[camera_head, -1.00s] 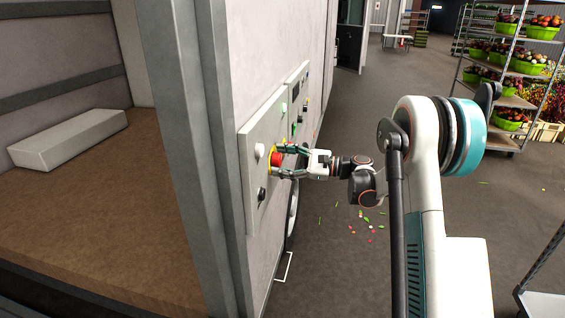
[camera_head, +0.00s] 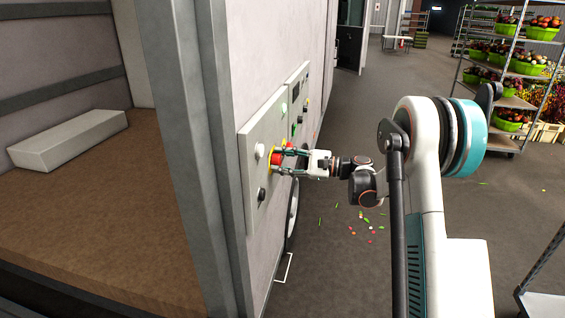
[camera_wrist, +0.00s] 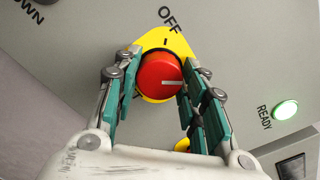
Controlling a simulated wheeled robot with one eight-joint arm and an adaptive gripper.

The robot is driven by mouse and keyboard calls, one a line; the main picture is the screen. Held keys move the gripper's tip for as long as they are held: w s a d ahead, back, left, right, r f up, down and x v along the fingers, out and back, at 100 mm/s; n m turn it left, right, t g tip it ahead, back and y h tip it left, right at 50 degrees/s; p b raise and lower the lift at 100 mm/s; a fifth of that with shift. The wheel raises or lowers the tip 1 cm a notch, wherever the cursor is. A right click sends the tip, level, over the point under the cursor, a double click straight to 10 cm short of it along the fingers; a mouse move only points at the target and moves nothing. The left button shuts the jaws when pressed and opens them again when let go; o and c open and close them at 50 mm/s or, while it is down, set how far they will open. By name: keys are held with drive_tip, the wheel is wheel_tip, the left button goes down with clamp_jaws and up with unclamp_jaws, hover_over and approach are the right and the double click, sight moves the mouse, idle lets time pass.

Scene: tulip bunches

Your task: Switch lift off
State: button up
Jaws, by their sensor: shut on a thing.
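A round red knob (camera_wrist: 160,77) sits on a yellow plate (camera_wrist: 178,42) below the word OFF in the wrist view. In the head view the red knob (camera_head: 277,158) is on the grey control panel (camera_head: 257,195) on the wall. My gripper (camera_wrist: 158,92) has its teal-padded fingers on both sides of the knob and is shut on it. The white bar mark on the knob points to the right in the wrist view. In the head view my gripper (camera_head: 279,161) reaches the panel from the right.
A lit green READY lamp (camera_wrist: 285,109) is to the right of the knob. A white button (camera_head: 259,151) and a black knob (camera_head: 262,195) are on the same panel. A rack (camera_head: 500,100) with green baskets stands at the far right. Open floor lies beyond the arm.

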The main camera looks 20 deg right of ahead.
drive_tip(key=n, duration=0.4)
drive_tip(key=shift+b, duration=0.3)
drive_tip(key=n, duration=0.4)
drive_tip(key=shift+f, duration=0.1)
drive_tip(key=n, duration=0.4)
drive_tip(key=shift+n+b, duration=0.3)
drive_tip(key=shift+b, duration=0.1)
drive_tip(key=shift+n, duration=2)
drive_tip(key=o, duration=1.1)
drive_tip(key=shift+c, duration=0.2)
drive_tip(key=v, duration=1.2)
